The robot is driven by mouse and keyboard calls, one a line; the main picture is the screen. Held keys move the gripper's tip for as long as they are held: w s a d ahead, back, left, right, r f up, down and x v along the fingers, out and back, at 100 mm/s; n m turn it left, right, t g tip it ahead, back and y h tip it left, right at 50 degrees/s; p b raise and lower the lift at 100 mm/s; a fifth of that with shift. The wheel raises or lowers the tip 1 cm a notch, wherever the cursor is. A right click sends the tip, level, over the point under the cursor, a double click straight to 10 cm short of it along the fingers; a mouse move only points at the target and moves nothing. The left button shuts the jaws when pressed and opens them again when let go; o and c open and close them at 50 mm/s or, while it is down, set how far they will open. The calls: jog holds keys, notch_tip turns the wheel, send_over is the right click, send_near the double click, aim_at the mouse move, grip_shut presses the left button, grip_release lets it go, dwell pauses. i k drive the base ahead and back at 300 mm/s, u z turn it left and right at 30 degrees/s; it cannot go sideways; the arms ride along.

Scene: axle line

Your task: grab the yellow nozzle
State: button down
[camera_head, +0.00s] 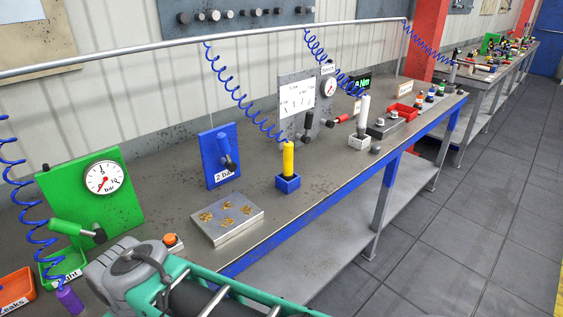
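The yellow nozzle (288,158) stands upright in a small blue holder (288,184) on the grey workbench, near its front edge. A coiled blue hose comes down from the overhead rail to the nozzle's top. Nothing touches the nozzle from the sides. My gripper cannot be made out in this view. A grey and teal body with rails fills the lower left foreground, and I see no fingers on it.
A metal plate with small brass parts (227,221) lies left of the nozzle. A blue panel (218,155) stands behind it. A white nozzle (363,116) in a white holder stands farther right. A green gauge panel (90,195) stands at left. The floor in front is clear.

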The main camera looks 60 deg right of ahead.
aim_at(287, 174)
jog(key=u, duration=1.2)
jog(key=k, duration=0.65)
jog(key=z, duration=1.3)
jog(key=i, duration=0.5)
